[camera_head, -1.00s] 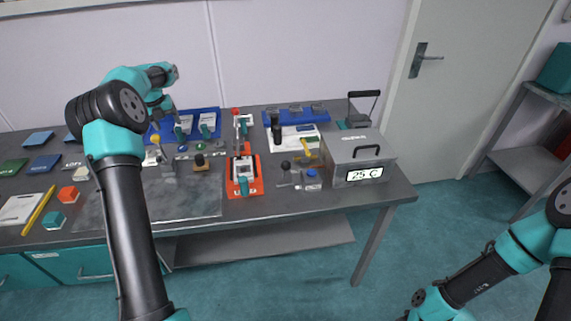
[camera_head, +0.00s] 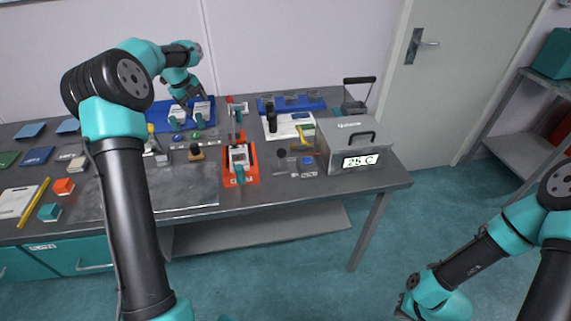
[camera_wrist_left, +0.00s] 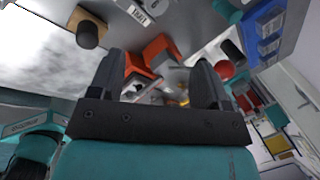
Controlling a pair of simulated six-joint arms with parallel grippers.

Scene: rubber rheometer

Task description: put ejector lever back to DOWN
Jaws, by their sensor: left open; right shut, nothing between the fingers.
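A lever with a red knob (camera_head: 229,99) stands upright at the back of an orange-based device (camera_head: 240,174) in the middle of the bench. A yellow-knobbed lever (camera_head: 151,128) and a black-knobbed one (camera_head: 281,153) also stand on the bench. I cannot tell which is the ejector lever, as the labels are too small to read. My left gripper (camera_head: 191,99) is open and empty over the blue tray, left of the red knob. In the left wrist view a red ball (camera_wrist_left: 224,69) shows beside the right finger of this gripper (camera_wrist_left: 158,60). My right gripper (camera_head: 404,308) is low, off the bench.
A grey oven (camera_head: 348,132) reading 25 C stands at the bench's right end. A blue tray (camera_head: 163,108) with white-and-teal items lies at the back. A black knob on a tan block (camera_head: 195,152) stands left of the orange base. A bare metal plate (camera_head: 180,187) lies in front.

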